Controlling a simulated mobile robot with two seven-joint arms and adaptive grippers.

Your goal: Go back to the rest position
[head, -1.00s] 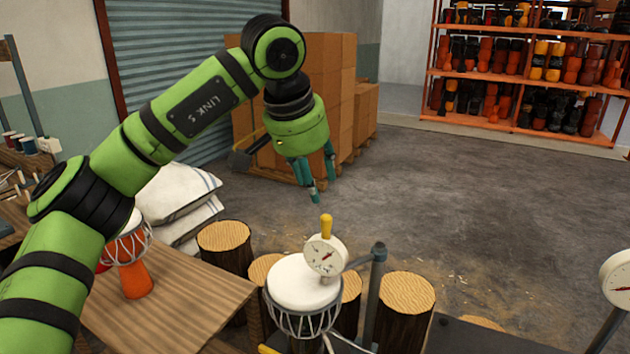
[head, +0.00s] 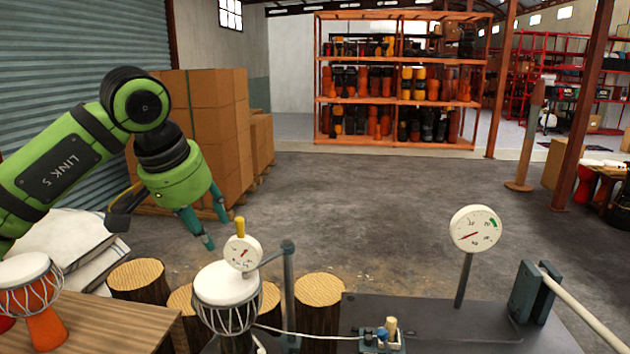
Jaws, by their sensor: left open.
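My left gripper (head: 208,229) is open and empty. It hangs in the air with its fingers pointing down, above and behind the goblet drum with a white head (head: 228,284). A small dial gauge with a yellow knob (head: 242,253) sits over that drum. The gripper looks apart from both the drum and the gauge. My left arm comes in from the left edge. An orange goblet drum (head: 43,318) stands on the wooden table (head: 110,331) at the lower left. My right gripper is not in view.
A large dial on a post (head: 474,229) stands on a dark bench (head: 430,318) at the right. Log stumps (head: 320,291) stand around the drum. White sacks (head: 75,240) and stacked boxes (head: 215,130) are behind my arm. Open floor lies before the orange rack (head: 400,146).

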